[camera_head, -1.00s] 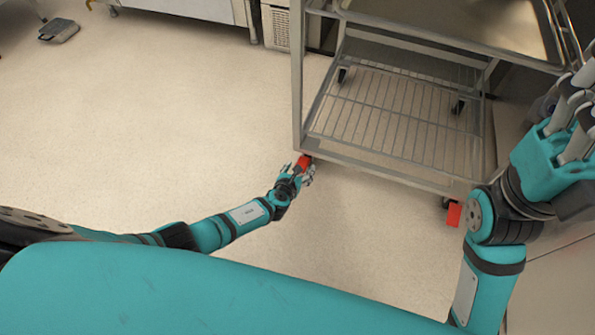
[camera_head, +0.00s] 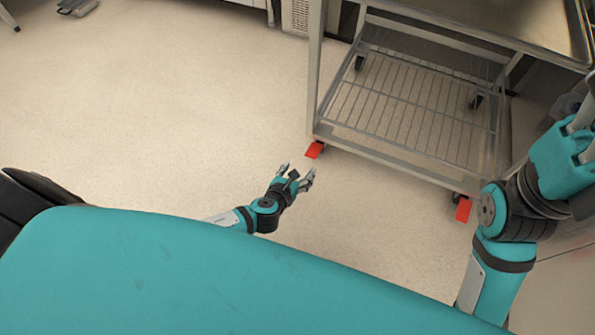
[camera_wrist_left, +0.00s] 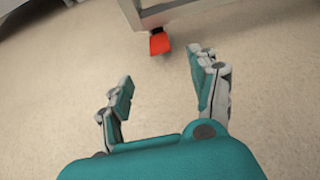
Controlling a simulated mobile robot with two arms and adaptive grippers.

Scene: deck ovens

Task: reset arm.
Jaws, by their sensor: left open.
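My left gripper (camera_head: 297,174) is open and empty, low over the floor in front of the cart's near left corner. In the left wrist view its fingers (camera_wrist_left: 160,88) are spread with bare floor between them. A red caster pedal (camera_head: 315,150) at that corner lies just beyond the fingertips, apart from them. It also shows in the left wrist view (camera_wrist_left: 160,43). My right gripper (camera_head: 580,135) is raised at the right edge, partly cut off by the frame, so its jaw state is unclear.
The metal cart (camera_head: 390,160) has a wire lower shelf and a flat top tray (camera_head: 500,20). A second red pedal (camera_head: 463,210) is at its near right corner, close to my right arm. Open floor (camera_head: 150,110) lies to the left. Steel equipment stands along the back.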

